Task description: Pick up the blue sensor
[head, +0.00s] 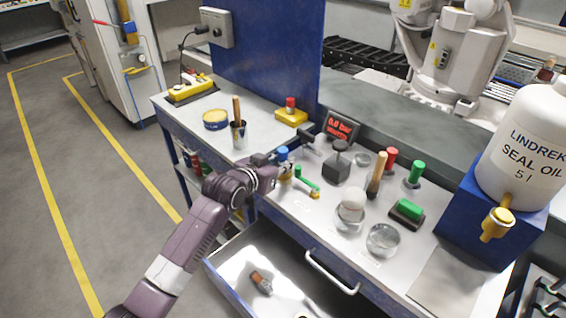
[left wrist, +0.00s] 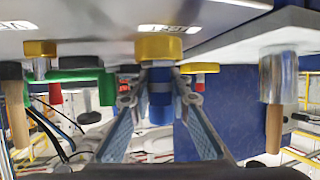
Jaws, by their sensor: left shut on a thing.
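The blue sensor (head: 283,153) has a blue cap and a brass-yellow base. It stands upright at the near-left part of the bench. My left gripper (head: 274,160) is at it, with its fingers shut around the blue body. The left wrist view is upside down. There the two fingers close on the blue sensor (left wrist: 160,100) from both sides, and its brass base is at or very near the bench top; I cannot tell whether it touches. My right gripper is not in view.
A green-capped piece (head: 306,181) lies just right of my gripper. A metal cup (head: 238,134) with a wooden handle stands left. A dark weight (head: 337,168) and pressure display (head: 342,127) are behind. An open drawer (head: 235,262) juts out below. A large oil jug (head: 522,150) stands right.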

